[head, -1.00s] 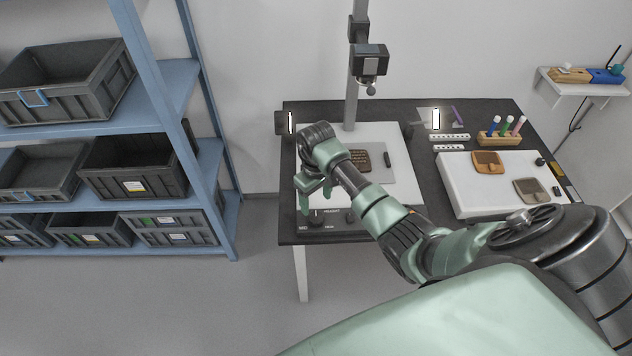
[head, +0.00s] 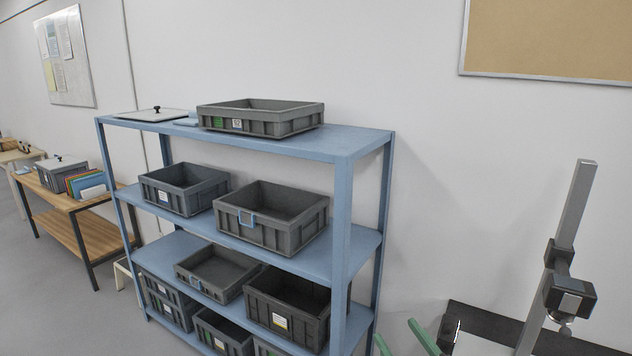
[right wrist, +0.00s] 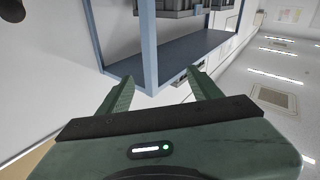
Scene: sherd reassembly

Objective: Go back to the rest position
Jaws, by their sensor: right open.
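The two pale green fingers of my right gripper (head: 405,340) show at the bottom edge of the head view, just right of the blue shelf rack. The rest of that arm is below the frame. In the right wrist view the same gripper (right wrist: 160,78) is open, its fingers spread with nothing between them. A blue rack and white wall lie beyond the fingers there. My left gripper and left arm are not in view.
The blue shelf rack (head: 342,200) holds several grey bins, one a top bin (head: 262,118). A camera stand (head: 574,225) rises at the right from a dark table (head: 490,325). A wooden side table (head: 62,200) stands far left. Clear floor (head: 60,310) lies at lower left.

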